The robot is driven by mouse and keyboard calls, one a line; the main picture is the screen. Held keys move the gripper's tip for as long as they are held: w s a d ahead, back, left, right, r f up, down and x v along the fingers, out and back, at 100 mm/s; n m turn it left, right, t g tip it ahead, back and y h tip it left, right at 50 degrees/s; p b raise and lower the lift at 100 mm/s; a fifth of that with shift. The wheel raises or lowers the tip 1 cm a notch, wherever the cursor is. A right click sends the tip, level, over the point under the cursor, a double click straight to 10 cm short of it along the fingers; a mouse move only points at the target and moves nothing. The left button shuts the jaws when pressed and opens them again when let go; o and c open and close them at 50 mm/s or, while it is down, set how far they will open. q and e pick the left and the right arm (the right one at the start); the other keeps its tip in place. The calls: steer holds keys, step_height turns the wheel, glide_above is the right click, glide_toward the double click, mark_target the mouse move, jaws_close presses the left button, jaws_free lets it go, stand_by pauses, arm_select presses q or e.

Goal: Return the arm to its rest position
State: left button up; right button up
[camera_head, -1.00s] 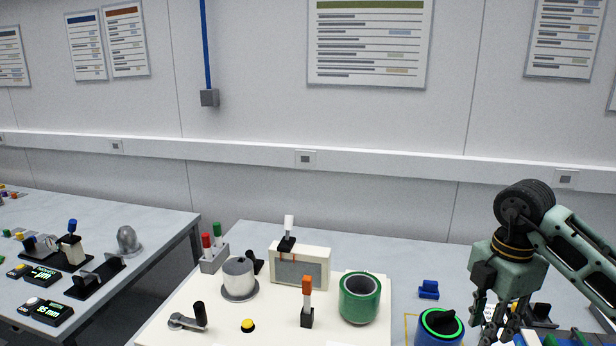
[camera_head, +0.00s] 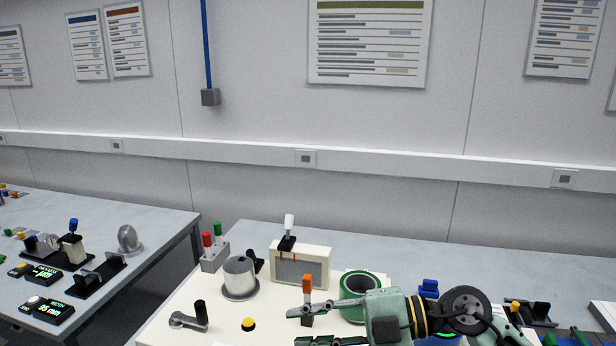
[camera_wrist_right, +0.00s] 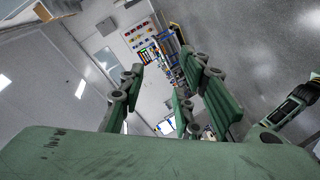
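My right arm (camera_head: 385,318) reaches in from the lower right of the head view, in front of the green ring (camera_head: 360,282). My right gripper (camera_head: 308,326) points left with its fingers apart, near the front of the white board. In the right wrist view the gripper (camera_wrist_right: 165,95) has its green fingers spread with nothing between them. My left gripper is in neither view.
A white board (camera_head: 205,322) holds a metal cylinder (camera_head: 239,277), a framed panel (camera_head: 300,268), an orange-topped switch (camera_head: 307,286), a yellow button (camera_head: 248,324) and a black-handled lever (camera_head: 200,313). Another table (camera_head: 150,225) stands at left across a gap.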

step_height(320, 180, up, 7)
steer(key=a+m+t+y, duration=0.1)
steer(key=m+t+y, duration=0.2)
steer(key=t+y, duration=0.1)
steer(key=w+d+m+t+h, duration=0.55)
steer(key=d+m+t, duration=0.25)
steer(key=m+t, duration=0.45)
steer(key=s+d+f+m+g+h, duration=0.1)
steer(key=d+f+m+h, duration=0.5)
steer(key=f, duration=0.3)
steer(key=s+d+f+m+g+h, duration=0.1)
steer(key=s+d+f+m+h, duration=0.1)
steer(key=d+f+m+h, duration=0.45)
steer(key=s+d+f+n+g+h, duration=0.1)
steer(key=s+f+n+g, duration=0.1)
steer(key=s+f+g, duration=1.65)
steer(key=s+f+t, duration=0.2)
steer(key=s+f, duration=0.2)
steer(key=f, duration=1)
steer(key=s+f+t, duration=0.3)
steer(key=s+f, duration=0.1)
steer(key=f, duration=1.1)
steer(key=s+d+f+g, duration=0.1)
steer(key=s+d+f, duration=0.2)
steer(key=s+f, duration=1.2)
steer(key=shift+s+f+g, duration=0.3)
steer(key=shift+s+f, duration=0.1)
steer(key=shift+s, duration=0.65)
